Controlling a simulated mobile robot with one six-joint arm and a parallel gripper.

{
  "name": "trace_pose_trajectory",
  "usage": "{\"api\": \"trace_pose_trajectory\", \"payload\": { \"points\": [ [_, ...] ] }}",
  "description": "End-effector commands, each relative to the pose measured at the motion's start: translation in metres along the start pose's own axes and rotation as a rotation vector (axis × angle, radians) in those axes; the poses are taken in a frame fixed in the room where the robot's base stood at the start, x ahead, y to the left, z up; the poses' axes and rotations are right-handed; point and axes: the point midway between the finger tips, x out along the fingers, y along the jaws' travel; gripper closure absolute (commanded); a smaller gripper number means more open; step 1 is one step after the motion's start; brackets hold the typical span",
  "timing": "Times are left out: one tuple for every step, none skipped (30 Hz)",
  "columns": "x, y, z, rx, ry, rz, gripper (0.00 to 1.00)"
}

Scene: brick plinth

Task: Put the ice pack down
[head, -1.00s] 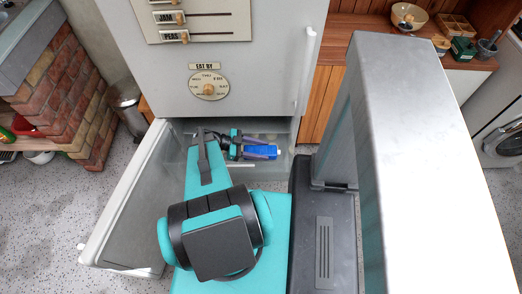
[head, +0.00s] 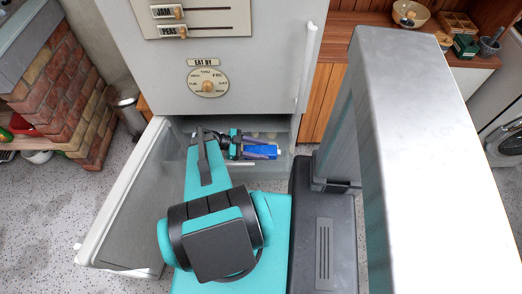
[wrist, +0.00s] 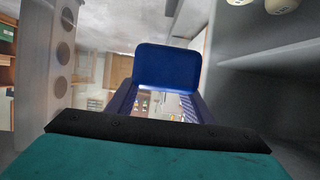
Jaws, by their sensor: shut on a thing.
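The ice pack (head: 260,152) is a blue block in the open lower compartment of the fridge (head: 225,95). My gripper (head: 268,152) is shut on it, with my arm reaching into the compartment from the front. In the wrist view the blue ice pack (wrist: 167,67) stands between my two fingers (wrist: 165,103), its broad face toward the camera. Whether its underside touches a surface cannot be told.
The compartment's door (head: 128,205) hangs open on the left. Pale round things (wrist: 265,4) show at the top right of the wrist view, near a shelf edge (wrist: 270,52). A brick plinth (head: 65,95) and a bin (head: 127,108) stand at the left.

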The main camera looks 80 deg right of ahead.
Motion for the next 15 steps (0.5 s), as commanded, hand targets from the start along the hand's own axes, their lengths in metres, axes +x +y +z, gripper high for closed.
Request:
{"api": "trace_pose_trajectory", "payload": {
  "points": [
    [0.0, 0.0, -0.0003, 0.0, 0.001, 0.0, 0.86],
    [-0.0001, -0.0001, -0.0005, 0.0, 0.001, 0.0, 0.86],
    [-0.0002, -0.0001, -0.0007, 0.0, 0.001, 0.0, 0.86],
    [0.0, -0.0001, 0.0, 0.0, 0.0, 0.0, 0.5],
    [0.0, -0.0001, -0.0001, 0.0, 0.0, 0.0, 0.45],
    [0.0, -0.0001, -0.0001, 0.0, 0.0, 0.0, 0.38],
    [0.0, -0.0001, -0.0001, 0.0, 0.0, 0.0, 0.35],
    [0.0, -0.0001, -0.0001, 0.0, 0.0, 0.0, 0.35],
    [0.0, -0.0001, 0.0, 0.0, 0.0, 0.0, 0.35],
    [0.0, -0.0001, 0.0, 0.0, 0.0, 0.0, 0.35],
    [0.0, -0.0001, 0.0, 0.0, 0.0, 0.0, 0.35],
    [0.0, -0.0001, 0.0, 0.0, 0.0, 0.0, 0.35],
    [0.0, -0.0001, 0.0, 0.0, 0.0, 0.0, 0.35],
    [0.0, -0.0001, 0.0, 0.0, 0.0, 0.0, 0.35],
    [0.0, -0.0001, -0.0001, 0.0, 0.0, 0.0, 0.35]
  ]
}}
